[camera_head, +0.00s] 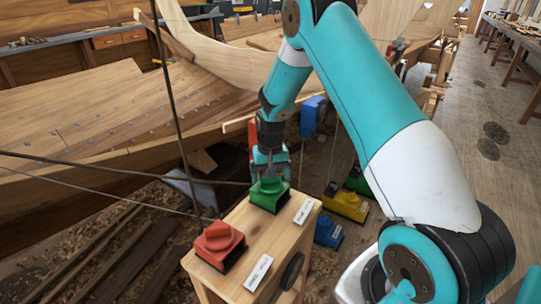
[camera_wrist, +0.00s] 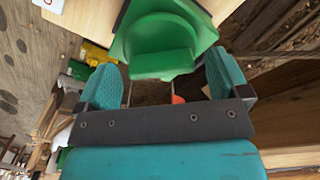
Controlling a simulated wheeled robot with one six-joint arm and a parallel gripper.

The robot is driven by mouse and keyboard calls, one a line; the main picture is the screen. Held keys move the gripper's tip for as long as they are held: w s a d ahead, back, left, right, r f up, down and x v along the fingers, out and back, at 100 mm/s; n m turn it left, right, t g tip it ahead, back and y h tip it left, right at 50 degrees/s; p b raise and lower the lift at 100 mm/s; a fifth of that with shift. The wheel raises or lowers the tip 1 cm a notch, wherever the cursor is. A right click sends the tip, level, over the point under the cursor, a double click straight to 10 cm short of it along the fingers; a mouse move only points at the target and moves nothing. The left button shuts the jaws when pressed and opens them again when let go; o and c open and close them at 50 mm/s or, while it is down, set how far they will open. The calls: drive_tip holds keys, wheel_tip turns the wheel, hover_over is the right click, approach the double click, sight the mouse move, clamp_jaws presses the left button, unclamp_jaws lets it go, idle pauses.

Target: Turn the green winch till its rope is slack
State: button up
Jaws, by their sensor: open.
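The green winch (camera_head: 269,193) sits on top of a wooden stand, at its far end. A dark rope runs from its left side toward the hull, and looks straight in the head view. My gripper (camera_head: 270,160) is just above and behind the green winch. In the wrist view the winch's raised green grip (camera_wrist: 161,62) lies just beyond and between the two teal fingers of my gripper (camera_wrist: 165,88). The fingers are apart and nothing is held. I cannot tell whether either finger touches the grip.
A red winch (camera_head: 219,243) sits nearer on the same wooden stand (camera_head: 280,240), with white labels (camera_head: 258,272) beside the winches. Yellow (camera_head: 345,203) and blue (camera_head: 328,231) winches stand lower at right. Taut-looking ropes cross at left, before the wooden hull (camera_head: 100,115).

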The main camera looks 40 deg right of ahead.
wheel_tip(320, 180, up, 17)
drive_tip(key=b, duration=0.1)
drive_tip(key=shift+f+b, duration=0.15)
drive_tip(key=shift+b, duration=0.25)
drive_tip(key=s+a+r+n+y, duration=0.1)
drive_tip(key=s+a+r+n, duration=0.2)
drive_tip(key=s+a, duration=0.4)
drive_tip(key=s+a+r+n+y, duration=0.1)
drive_tip(key=s+a+r+n, duration=0.3)
drive_tip(key=a, duration=0.5)
drive_tip(key=s+a+n+y, duration=0.1)
drive_tip(key=s+a, duration=0.3)
drive_tip(key=s, duration=0.4)
drive_tip(key=s+a+n+y, duration=0.1)
drive_tip(key=s+a+n, duration=0.3)
drive_tip(key=s, duration=0.5)
drive_tip(key=shift+s+f, duration=0.15)
drive_tip(key=shift+s, duration=0.05)
